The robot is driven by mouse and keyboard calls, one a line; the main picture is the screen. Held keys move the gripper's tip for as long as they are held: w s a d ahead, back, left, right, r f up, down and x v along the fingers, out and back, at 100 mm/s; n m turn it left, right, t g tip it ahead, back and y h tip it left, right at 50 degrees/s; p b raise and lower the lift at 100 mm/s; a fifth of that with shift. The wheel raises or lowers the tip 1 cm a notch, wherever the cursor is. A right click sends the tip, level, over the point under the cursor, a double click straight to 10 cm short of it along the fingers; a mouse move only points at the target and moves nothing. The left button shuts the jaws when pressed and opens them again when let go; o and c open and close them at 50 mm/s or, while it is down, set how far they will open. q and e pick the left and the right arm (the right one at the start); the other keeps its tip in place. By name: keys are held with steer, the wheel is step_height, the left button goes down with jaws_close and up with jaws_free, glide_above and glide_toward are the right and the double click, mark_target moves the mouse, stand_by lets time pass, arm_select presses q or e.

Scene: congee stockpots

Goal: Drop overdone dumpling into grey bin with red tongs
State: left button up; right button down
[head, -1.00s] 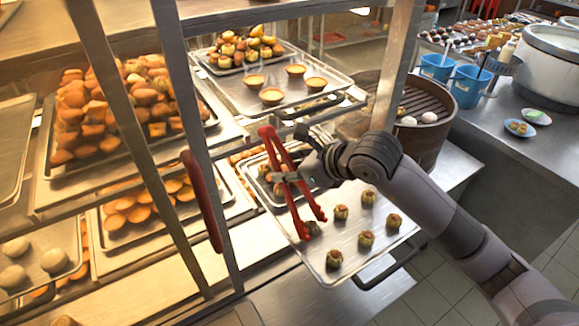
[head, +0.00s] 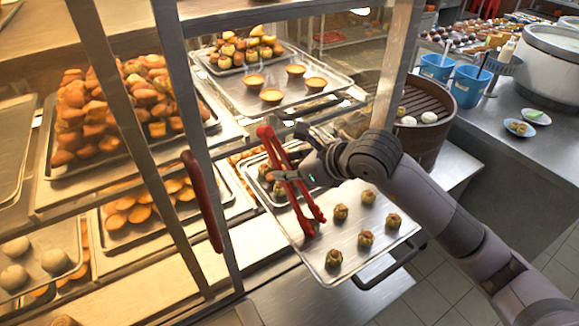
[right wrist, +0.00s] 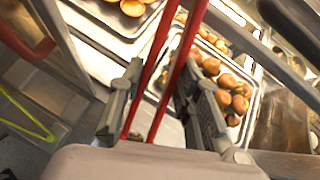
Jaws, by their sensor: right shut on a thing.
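Red tongs (head: 283,178) slant down over a metal tray (head: 290,250) in the head view. My right gripper (head: 300,175) is shut on them around their middle. Their two arms also show in the right wrist view (right wrist: 168,75), between my gripper's fingers (right wrist: 160,108). At the tong tips is a small dark dumpling (head: 314,228), at tray level and partly hidden by the tips. I cannot tell if it is firmly pinched. Several paler, green-brown dumplings (head: 365,238) with red tops sit on the same tray. The grey bin and my left gripper are not in view.
A glass-and-metal display case with pastry trays (head: 250,100) stands at left, its posts close to the tongs. A red door handle (head: 202,200) is left of the tray. A bamboo steamer (head: 428,125) and blue containers (head: 468,86) stand behind right. Tiled floor lies at lower right.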

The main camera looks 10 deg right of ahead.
arm_select(q)
step_height(320, 180, up, 7)
steer(key=p, duration=0.6)
steer(key=shift+f, duration=0.2)
arm_select(e)
step_height(320, 180, up, 12)
steer(key=shift+f, duration=0.1)
arm_select(q)
step_height(320, 180, down, 6)
steer(key=b, duration=0.6)
arm_select(e)
steer(key=s+d+f+m+t+h, duration=0.1)
steer(key=s+d+m+t+h, duration=0.1)
steer(key=s+d+m+h, duration=0.2)
steer(key=shift+s+d+f+m+h, duration=0.35)
steer(key=shift+d+m+h, duration=0.75)
steer(key=shift+d+m, duration=0.8)
steer(key=shift+w+d+n, duration=0.1)
steer(key=shift+d+n, duration=0.2)
